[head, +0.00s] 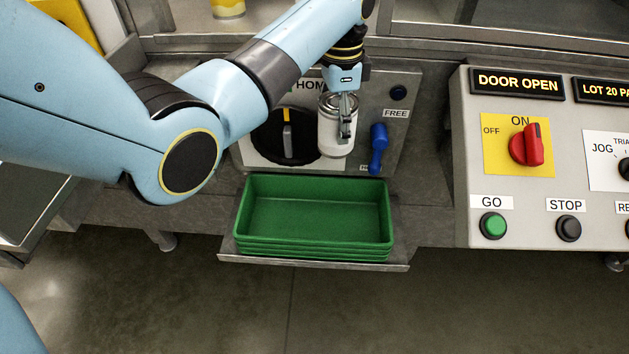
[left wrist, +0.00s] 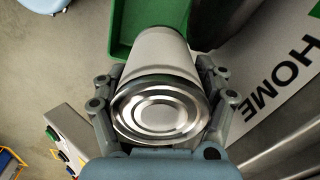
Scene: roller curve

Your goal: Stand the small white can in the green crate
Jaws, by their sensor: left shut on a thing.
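The small white can (head: 332,141) has a silver lid and is in my left gripper (head: 345,118), which is shut around its sides. In the head view it appears in front of the HOME panel, up and behind the green crate (head: 243,222). In the left wrist view the can (left wrist: 165,60) shows its silver top between the fingers of the gripper (left wrist: 160,105). The green crate shows beyond it in that view (left wrist: 120,30). The crate looks empty and stands on a metal shelf. My right gripper is not in view.
The panel (head: 370,95) behind the crate carries a dark round dial with a handle and a blue lever (head: 378,148). A control console (head: 490,160) with a red switch and buttons stands at the right. A metal shelf edge (head: 310,262) runs under the crate.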

